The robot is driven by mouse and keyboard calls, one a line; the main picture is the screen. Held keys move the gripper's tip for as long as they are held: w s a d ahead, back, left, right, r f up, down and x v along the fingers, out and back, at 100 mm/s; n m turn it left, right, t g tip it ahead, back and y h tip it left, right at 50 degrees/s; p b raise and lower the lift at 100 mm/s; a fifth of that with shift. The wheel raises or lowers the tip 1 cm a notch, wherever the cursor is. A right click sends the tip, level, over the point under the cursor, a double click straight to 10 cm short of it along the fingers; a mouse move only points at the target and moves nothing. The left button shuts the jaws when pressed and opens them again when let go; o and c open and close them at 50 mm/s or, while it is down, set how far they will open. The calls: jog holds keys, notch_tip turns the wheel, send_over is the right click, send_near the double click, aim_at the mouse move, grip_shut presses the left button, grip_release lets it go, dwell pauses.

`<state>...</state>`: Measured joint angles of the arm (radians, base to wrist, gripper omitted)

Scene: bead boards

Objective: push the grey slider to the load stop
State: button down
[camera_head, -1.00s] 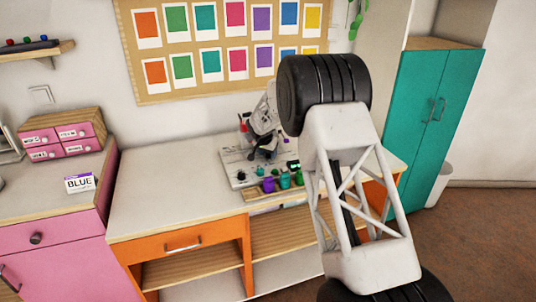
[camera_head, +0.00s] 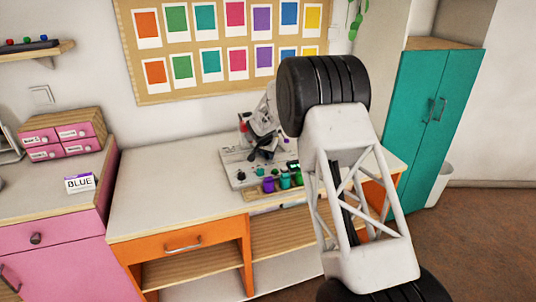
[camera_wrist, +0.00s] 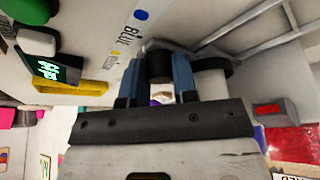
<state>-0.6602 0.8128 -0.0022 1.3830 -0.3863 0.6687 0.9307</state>
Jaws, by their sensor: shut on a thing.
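I cannot tell whether this knob belongs to the grey slider. A printed "BLUE" label with blue and yellow dots (camera_wrist: 141,15) is close by. The load stop cannot be made out.
A small display (camera_wrist: 48,67) with green text and a yellow bar (camera_wrist: 72,87) are left of my fingers. A white cylinder (camera_wrist: 211,82) is close on their right. Purple (camera_head: 268,185) and green pots stand at the board's front. The worktop's left (camera_head: 165,185) is clear.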

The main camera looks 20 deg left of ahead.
jog(key=s+a, duration=1)
jog(key=shift+s+a, duration=0.35)
jog(key=c, duration=1.2)
grip_release()
jog(key=shift+a+r, duration=0.1)
jog(key=o, duration=0.3)
jog(key=v, duration=0.7)
jog(key=shift+s+r, duration=0.2)
jog(key=shift+r, duration=0.1)
